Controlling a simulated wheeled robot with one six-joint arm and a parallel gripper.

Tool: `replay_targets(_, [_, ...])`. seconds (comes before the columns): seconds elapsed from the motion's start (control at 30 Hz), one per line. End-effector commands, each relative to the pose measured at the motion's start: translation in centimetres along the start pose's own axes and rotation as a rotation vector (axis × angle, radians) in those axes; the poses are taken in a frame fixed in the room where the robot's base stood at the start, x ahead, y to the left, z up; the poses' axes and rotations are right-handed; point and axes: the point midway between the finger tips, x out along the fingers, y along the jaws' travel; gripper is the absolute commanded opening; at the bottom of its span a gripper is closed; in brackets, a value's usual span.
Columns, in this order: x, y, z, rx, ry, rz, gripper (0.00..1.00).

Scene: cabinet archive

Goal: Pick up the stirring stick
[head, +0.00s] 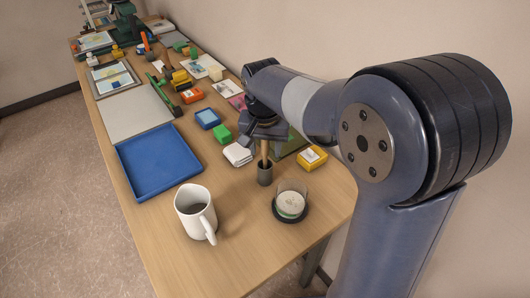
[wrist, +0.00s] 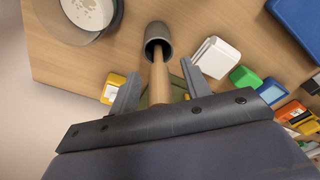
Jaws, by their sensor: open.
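The stirring stick (head: 264,149) is a light wooden rod standing in a small dark grey cup (head: 265,174) on the table. In the wrist view the stick (wrist: 159,83) runs from the cup (wrist: 157,38) towards my gripper (wrist: 158,92). My gripper is open, with one finger on each side of the stick and a visible gap on both sides. In the head view my gripper (head: 264,133) is above the cup, around the upper part of the stick. The stick's upper end is hidden by my gripper.
A white mug (head: 194,209) and a round glass container (head: 290,203) stand near the cup. A blue tray (head: 158,160), a white block stack (head: 237,154), a green block (head: 221,134) and a yellow box (head: 312,157) lie around. Bare tabletop shows near the front edge.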

Motion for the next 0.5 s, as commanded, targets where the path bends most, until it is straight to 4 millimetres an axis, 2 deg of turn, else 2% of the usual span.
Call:
replay_targets(0.07, [-0.03, 0.0, -0.01, 0.0, 0.0, 0.0, 0.45])
replay_targets(0.5, [-0.07, -0.02, -0.01, 0.0, 0.001, 0.0, 0.1])
